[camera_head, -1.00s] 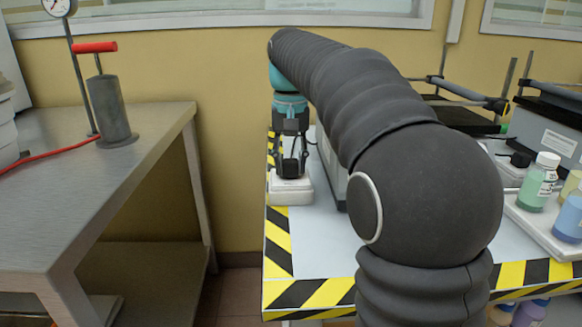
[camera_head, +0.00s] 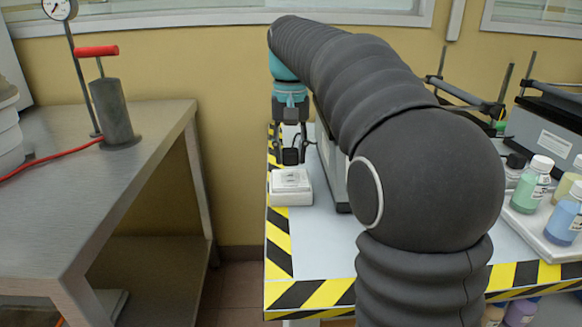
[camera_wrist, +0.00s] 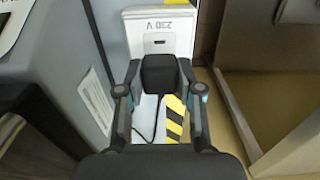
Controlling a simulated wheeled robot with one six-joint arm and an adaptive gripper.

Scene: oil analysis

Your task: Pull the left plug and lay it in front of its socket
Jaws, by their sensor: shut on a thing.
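My gripper (camera_head: 291,157) is shut on a black plug (camera_head: 290,155), which hangs between its fingers beyond the white socket box (camera_head: 290,187). In the wrist view the plug (camera_wrist: 160,75) sits between both fingers of my gripper (camera_wrist: 161,90). The plug is apart from the socket. A black cord (camera_wrist: 146,133) trails from the plug. In the head view, how high the plug hangs above the table is hard to tell.
The socket box stands near the left edge of the striped table (camera_head: 278,243). A grey device (camera_head: 331,165) stands close to its right. Bottles (camera_head: 530,185) sit in a tray at right, near another black plug-like piece (camera_head: 516,160). A metal bench (camera_head: 150,150) is at left.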

